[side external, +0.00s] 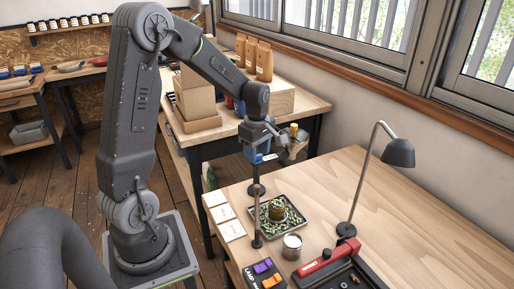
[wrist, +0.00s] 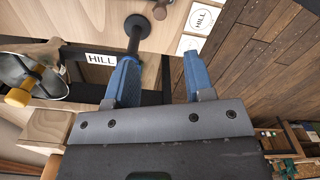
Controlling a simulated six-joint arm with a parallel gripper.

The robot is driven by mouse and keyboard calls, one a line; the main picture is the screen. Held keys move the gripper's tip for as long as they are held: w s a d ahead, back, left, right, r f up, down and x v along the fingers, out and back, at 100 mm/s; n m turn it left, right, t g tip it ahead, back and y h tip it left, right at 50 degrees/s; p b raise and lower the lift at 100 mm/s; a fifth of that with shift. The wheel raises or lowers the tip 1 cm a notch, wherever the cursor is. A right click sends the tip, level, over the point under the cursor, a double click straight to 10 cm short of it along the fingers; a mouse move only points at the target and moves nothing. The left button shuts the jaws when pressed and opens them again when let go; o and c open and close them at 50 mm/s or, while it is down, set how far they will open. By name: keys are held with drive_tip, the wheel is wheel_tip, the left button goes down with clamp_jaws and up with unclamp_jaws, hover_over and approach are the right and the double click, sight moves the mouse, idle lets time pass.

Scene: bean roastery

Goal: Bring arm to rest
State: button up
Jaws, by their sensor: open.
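My arm is raised and bent over the near left edge of the wooden workbench (side external: 405,215). My gripper (side external: 258,156) hangs above the bench edge in the side external view, near the top of a thin black post. In the wrist view its two blue fingers stand apart with nothing between them, so my gripper (wrist: 160,62) is open and empty. The black post (wrist: 134,38) with a round base shows beyond the fingers. I cannot tell whether the gripper touches anything.
A metal tin (side external: 291,246), desk lamp (side external: 398,152) and red-handled tool (side external: 326,262) are nearby. Boxes (side external: 195,100) stand behind.

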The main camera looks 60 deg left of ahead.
drive_tip(key=shift+r, duration=0.6)
drive_tip(key=s+d+r+m+t, duration=0.2)
drive_tip(key=s+d+r+m, duration=0.4)
drive_tip(key=d+m, duration=0.3)
drive_tip(key=s+d+r+m+t, duration=0.3)
drive_tip(key=s+d+r+m, duration=0.3)
drive_tip(key=m, duration=0.7)
drive_tip(key=s+d, duration=0.2)
drive_tip(key=d, duration=0.1)
drive_tip(key=shift+s+d+r+t, duration=0.2)
drive_tip(key=shift+s+d+t, duration=0.05)
drive_tip(key=shift+d+t, duration=0.1)
drive_tip(key=shift+w, duration=0.1)
